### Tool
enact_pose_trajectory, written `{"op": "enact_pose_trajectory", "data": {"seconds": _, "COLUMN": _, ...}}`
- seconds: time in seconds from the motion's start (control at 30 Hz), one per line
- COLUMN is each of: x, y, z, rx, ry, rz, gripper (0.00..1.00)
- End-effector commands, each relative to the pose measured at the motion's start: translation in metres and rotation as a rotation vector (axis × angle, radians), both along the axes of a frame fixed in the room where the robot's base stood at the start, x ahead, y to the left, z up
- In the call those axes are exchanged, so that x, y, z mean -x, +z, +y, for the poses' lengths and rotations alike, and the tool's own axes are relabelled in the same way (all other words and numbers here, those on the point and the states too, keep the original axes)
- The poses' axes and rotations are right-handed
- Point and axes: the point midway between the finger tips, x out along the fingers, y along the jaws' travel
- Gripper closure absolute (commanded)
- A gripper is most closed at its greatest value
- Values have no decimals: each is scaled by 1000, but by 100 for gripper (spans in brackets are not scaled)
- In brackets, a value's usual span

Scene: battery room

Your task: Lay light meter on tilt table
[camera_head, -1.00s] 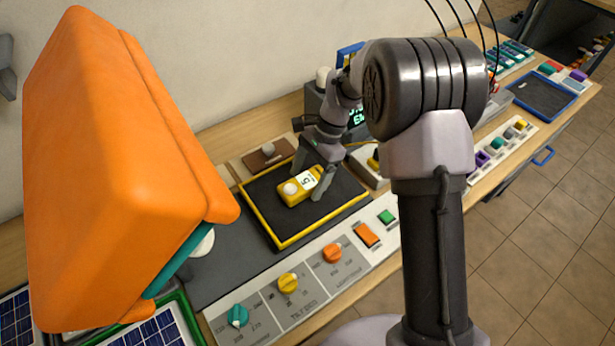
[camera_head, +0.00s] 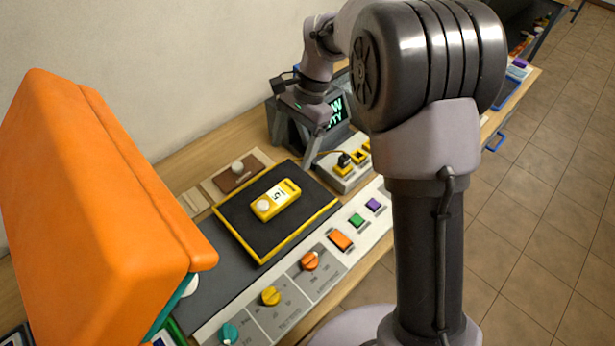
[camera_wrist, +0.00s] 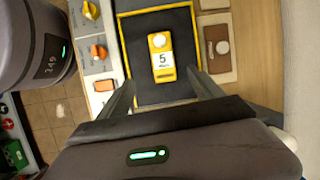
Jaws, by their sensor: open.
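The yellow light meter (camera_head: 275,200) lies flat on the tilt table (camera_head: 254,251), a black surface with a yellow rim. It has a white round dome and a label reading 5. It also shows in the wrist view (camera_wrist: 161,59), on the black tilt table (camera_wrist: 128,12). My gripper (camera_head: 308,143) is open and empty, apart from the meter, above and to its right in the head view. In the wrist view the two fingers (camera_wrist: 162,92) point toward the meter, one to each side of it. The gripper does not touch it.
A control strip with orange (camera_head: 310,261), yellow (camera_head: 270,296) and teal knobs runs along the bench front. A brown plate with a knob (camera_head: 238,170) lies behind the table. A dark display box (camera_head: 337,113) and a socket block (camera_head: 347,172) stand right.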

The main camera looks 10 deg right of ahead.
Motion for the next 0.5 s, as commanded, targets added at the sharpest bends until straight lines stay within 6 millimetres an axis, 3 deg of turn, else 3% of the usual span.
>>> {"op": "enact_pose_trajectory", "data": {"seconds": 0.03, "x": 17, "y": 32, "z": -5, "rx": 6, "ry": 33, "rz": -75, "gripper": 24}}
{"op": "enact_pose_trajectory", "data": {"seconds": 0.1, "x": 52, "y": 72, "z": -13, "rx": 23, "ry": 100, "rz": -195, "gripper": 24}}
{"op": "enact_pose_trajectory", "data": {"seconds": 0.2, "x": 113, "y": 113, "z": -25, "rx": 66, "ry": 204, "rz": -381, "gripper": 24}}
{"op": "enact_pose_trajectory", "data": {"seconds": 0.33, "x": 190, "y": 128, "z": -38, "rx": 140, "ry": 327, "rz": -598, "gripper": 24}}
{"op": "enact_pose_trajectory", "data": {"seconds": 0.4, "x": 218, "y": 123, "z": -43, "rx": 177, "ry": 376, "rz": -681, "gripper": 24}}
{"op": "enact_pose_trajectory", "data": {"seconds": 0.5, "x": 240, "y": 114, "z": -47, "rx": 213, "ry": 419, "rz": -750, "gripper": 24}}
